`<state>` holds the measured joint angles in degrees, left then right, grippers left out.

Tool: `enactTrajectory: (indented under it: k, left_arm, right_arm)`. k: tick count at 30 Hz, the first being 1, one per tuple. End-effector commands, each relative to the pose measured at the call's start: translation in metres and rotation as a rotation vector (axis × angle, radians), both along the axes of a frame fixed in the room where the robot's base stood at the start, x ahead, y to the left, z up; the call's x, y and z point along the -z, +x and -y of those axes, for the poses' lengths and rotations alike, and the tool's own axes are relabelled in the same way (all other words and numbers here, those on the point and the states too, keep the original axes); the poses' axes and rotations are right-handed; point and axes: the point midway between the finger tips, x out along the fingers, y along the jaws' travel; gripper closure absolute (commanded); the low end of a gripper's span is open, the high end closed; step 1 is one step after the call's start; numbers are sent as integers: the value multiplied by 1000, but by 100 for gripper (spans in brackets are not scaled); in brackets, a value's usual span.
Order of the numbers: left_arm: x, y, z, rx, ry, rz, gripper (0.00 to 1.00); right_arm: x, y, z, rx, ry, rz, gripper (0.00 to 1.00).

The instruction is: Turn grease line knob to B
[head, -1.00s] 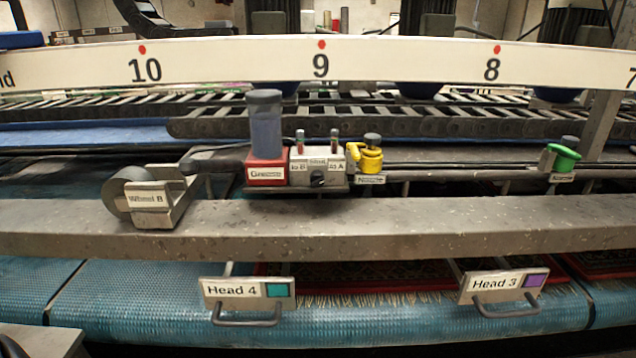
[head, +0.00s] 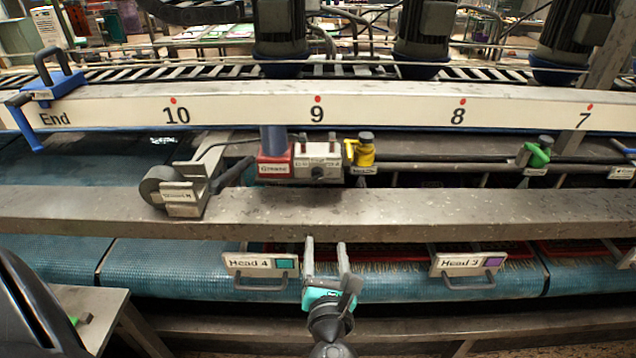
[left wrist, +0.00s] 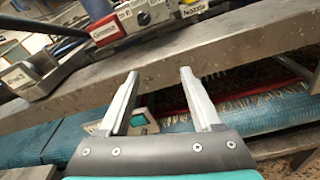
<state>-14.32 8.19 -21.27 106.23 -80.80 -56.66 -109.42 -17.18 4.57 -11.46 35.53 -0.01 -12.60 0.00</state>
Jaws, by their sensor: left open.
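The grease line knob (head: 318,171) is a small dark knob on the front of a grey valve block (head: 318,152) behind the front metal beam. In the left wrist view the knob (left wrist: 143,18) shows at the top, beside the red grease unit. The knob's setting is too small to read. My left gripper (head: 325,243) is open and empty. It is in front of and below the beam, between the Head 4 and Head 3 plates. Its fingers (left wrist: 158,75) point up toward the beam, apart from the knob. My right gripper does not show.
The red grease unit (head: 274,165) stands left of the valve block and a yellow nozzle valve (head: 363,152) right of it. The metal beam (head: 420,212) crosses in front. The Wheel B block (head: 181,197) sits left. The numbered rail (head: 390,112) runs above.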

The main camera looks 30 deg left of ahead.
Motion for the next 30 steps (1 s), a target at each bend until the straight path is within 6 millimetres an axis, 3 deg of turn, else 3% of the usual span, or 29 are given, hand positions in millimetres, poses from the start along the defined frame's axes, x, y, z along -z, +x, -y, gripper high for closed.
enactTrajectory:
  k: [1, 3, 6, 11, 24, 30]
  left_arm:
    - [-23, 0, -1, -8, 52, 15, 35]
    - [-41, -1, -3, -19, 108, 24, 35]
    - [-50, 0, -5, -27, 143, 29, 35]
    - [-50, 15, -16, -28, 147, 30, 35]
    - [-49, 90, -69, -26, 143, 29, 35]
    - [-48, 112, -85, -26, 141, 27, 35]
  right_arm:
    - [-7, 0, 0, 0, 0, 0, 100]
    - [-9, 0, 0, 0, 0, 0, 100]
    - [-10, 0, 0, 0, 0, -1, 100]
    - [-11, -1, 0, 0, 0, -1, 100]
    - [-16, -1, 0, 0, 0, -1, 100]
    - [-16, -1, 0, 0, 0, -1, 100]
